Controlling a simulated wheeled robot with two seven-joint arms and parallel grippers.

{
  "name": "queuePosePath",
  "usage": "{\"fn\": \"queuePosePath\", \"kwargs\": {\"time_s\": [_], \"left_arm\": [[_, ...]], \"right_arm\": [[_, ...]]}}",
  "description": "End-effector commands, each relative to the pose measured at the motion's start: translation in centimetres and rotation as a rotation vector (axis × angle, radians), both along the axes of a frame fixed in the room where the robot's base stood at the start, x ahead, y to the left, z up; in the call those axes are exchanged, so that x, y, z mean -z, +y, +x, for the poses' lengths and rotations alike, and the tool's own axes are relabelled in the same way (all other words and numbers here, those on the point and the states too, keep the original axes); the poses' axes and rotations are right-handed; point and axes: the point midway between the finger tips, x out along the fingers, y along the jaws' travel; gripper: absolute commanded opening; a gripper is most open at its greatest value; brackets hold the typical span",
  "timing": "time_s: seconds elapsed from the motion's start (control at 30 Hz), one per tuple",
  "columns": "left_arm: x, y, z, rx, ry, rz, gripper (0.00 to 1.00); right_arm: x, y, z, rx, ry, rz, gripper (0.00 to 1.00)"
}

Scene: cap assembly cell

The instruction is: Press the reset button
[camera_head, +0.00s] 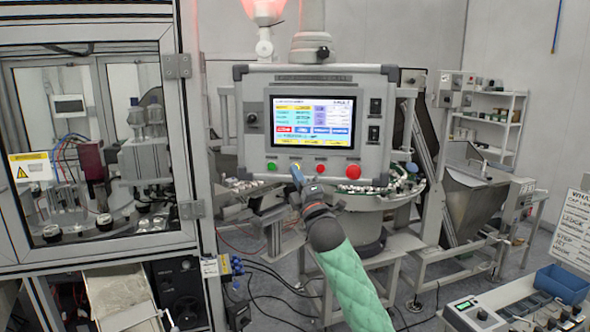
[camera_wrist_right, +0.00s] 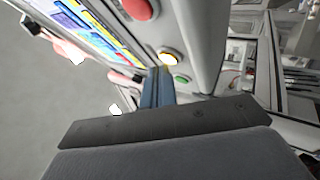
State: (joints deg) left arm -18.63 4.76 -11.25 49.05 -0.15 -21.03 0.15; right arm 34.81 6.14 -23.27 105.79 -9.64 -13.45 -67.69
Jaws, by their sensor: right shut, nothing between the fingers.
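The control panel (camera_head: 318,112) has a lit screen and a row of buttons below it. From the left they are a green button (camera_head: 272,166), a yellow button (camera_head: 297,165), a small red button (camera_head: 320,168) and a large red button (camera_head: 353,171). No label I can read says which is reset. My right gripper (camera_head: 296,173) is shut and empty, its tip at the yellow button. In the right wrist view, the blue fingers (camera_wrist_right: 158,80) end close beside the glowing yellow button (camera_wrist_right: 170,57); I cannot tell whether they touch. My left gripper is not in view.
A red-lit lamp (camera_head: 264,10) stands above the panel. A round feeder with caps (camera_head: 385,190) sits under the panel, near my right arm. A glazed machine cabinet (camera_head: 95,140) is at the left. A metal hopper (camera_head: 470,195) and a blue bin (camera_head: 562,284) are at the right.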

Motion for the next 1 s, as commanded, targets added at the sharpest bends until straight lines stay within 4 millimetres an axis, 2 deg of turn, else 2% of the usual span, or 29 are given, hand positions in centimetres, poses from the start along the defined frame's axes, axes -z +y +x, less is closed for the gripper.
{"fn": "queuePosePath", "kwargs": {"time_s": [0.63,1.0], "left_arm": [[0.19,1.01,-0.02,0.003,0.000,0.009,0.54],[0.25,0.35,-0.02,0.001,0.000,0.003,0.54]], "right_arm": [[0.01,-0.11,0.61,0.001,0.000,-0.001,0.00],[0.00,0.00,-0.14,0.001,0.000,-0.001,0.00]]}}
